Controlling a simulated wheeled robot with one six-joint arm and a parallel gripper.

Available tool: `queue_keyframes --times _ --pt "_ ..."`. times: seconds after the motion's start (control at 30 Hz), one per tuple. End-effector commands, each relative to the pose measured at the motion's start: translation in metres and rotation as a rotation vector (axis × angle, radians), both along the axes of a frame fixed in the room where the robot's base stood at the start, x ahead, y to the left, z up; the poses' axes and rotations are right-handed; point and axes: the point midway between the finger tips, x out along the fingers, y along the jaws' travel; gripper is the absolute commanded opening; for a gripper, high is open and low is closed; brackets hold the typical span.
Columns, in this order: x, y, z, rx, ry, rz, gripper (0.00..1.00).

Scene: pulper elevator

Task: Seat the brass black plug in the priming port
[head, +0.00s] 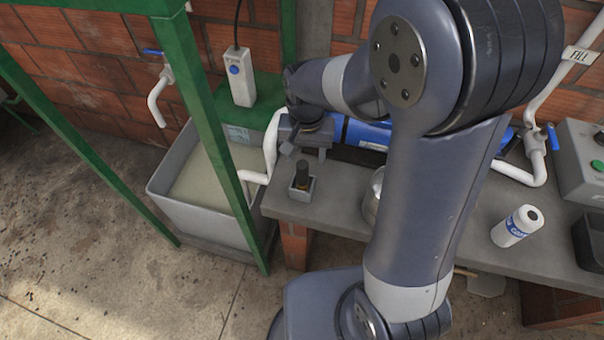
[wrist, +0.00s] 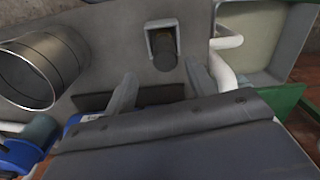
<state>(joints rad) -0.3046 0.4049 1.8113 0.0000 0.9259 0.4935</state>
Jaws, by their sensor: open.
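A black cylindrical plug (head: 303,174) stands upright in a small square grey holder (head: 301,190) near the left end of the bench; no brass shows on it. In the wrist view the plug (wrist: 165,58) and the holder (wrist: 149,42) lie just beyond my fingertips, roughly between their lines. My gripper (head: 304,153) is open and empty, just behind the plug in the head view. Its two fingers (wrist: 162,84) point towards the plug in the wrist view and appear apart from it. I cannot make out the priming port; the blue pump body (head: 366,135) is partly hidden behind my arm.
A metal cup (head: 373,203) stands right of the holder; it is large in the wrist view (wrist: 42,68). A white pipe (head: 271,143) runs close by on the left, beside a grey water tank (head: 196,213).

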Motion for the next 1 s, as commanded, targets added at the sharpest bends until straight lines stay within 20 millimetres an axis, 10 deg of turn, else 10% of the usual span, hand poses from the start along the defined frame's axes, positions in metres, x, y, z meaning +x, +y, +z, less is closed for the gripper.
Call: queue_keyframes --times 0.6,1.0 --pt "-0.001 0.008 -0.059 -0.001 0.002 0.0 0.53" --pt "-0.001 0.008 -0.063 0.0 -0.001 -0.001 0.46"
